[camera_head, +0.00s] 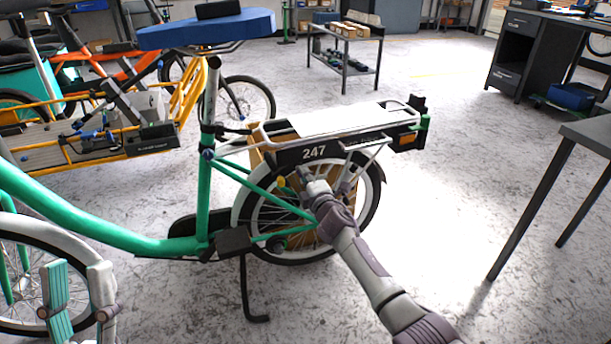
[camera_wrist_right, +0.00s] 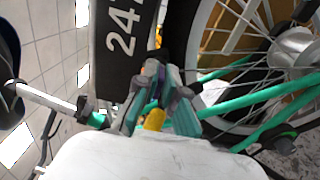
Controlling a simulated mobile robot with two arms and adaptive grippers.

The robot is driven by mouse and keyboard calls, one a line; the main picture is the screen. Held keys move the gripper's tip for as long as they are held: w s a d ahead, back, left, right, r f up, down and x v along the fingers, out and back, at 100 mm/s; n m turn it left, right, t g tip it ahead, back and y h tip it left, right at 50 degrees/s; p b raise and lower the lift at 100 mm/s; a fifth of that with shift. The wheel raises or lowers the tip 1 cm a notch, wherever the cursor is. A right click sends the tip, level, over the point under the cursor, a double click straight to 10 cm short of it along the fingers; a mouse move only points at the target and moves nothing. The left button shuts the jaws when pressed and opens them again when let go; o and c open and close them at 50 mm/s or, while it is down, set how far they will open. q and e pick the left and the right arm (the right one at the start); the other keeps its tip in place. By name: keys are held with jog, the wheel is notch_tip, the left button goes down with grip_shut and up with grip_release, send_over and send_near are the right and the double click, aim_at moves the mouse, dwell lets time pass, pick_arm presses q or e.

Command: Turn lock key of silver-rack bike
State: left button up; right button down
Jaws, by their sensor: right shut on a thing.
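The green bike (camera_head: 203,195) stands with its silver rack (camera_head: 340,117) over the rear wheel, above a black plate marked 247 (camera_head: 314,153). My right gripper (camera_head: 303,174) reaches in from the right to the lock area just under this plate, beside the rear wheel. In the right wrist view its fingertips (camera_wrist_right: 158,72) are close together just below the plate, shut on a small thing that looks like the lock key. The fingers mostly hide it. A yellow piece (camera_wrist_right: 155,119) shows between the fingers. My left gripper (camera_head: 77,268) is open and empty at the lower left, near the front wheel.
The bike rests on its kickstand (camera_head: 250,300). An orange cargo bike (camera_head: 95,140) stands behind on the left. A grey table (camera_head: 590,135) stands at the right, a low cart (camera_head: 344,70) at the back. The floor right of the bike is clear.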

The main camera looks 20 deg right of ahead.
dwell(0.4)
jog(key=c, duration=1.3)
grip_release()
jog(key=shift+s, duration=0.1)
jog(key=s, duration=1.2)
jog(key=shift+d, duration=0.25)
